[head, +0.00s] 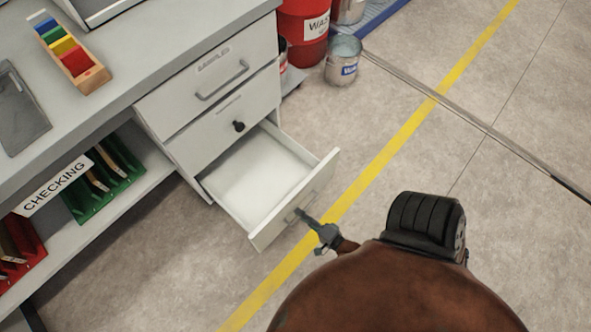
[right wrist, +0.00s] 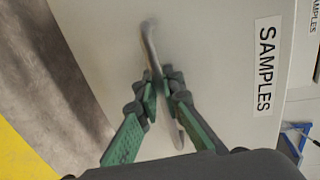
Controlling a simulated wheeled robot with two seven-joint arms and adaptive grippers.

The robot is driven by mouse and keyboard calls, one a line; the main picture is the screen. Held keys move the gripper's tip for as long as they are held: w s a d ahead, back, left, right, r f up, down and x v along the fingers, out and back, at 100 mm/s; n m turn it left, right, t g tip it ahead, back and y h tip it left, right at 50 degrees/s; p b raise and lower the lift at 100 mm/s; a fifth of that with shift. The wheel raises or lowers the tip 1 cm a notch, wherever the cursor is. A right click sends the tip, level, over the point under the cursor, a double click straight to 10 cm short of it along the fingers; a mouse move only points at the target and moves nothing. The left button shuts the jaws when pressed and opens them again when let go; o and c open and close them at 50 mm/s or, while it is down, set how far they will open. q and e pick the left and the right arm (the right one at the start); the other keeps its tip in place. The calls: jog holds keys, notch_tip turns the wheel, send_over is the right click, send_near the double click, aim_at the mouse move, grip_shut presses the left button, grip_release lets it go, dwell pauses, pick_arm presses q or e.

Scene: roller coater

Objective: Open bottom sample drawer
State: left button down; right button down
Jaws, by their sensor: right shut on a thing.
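The bottom sample drawer (head: 252,181) stands pulled out from the white cabinet, and its inside looks empty. Its front (head: 300,197) faces my right arm. My right gripper (head: 303,216) is at this front. In the right wrist view, the green-padded fingers (right wrist: 161,92) are shut on the drawer's curved metal handle (right wrist: 151,50), beside a "SAMPLES" label (right wrist: 266,66). In the head view the handle is mostly hidden by the gripper. My left gripper is in neither view.
A bucket (head: 343,60) and a red waste drum (head: 304,30) stand behind the cabinet.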

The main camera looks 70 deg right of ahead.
jog(key=shift+s, duration=0.2)
jog(key=c, duration=2.3)
grip_release()
jog(key=shift+c, duration=0.2)
jog(key=shift+s, duration=0.1)
jog(key=v, duration=0.7)
jog(key=shift+a, duration=0.2)
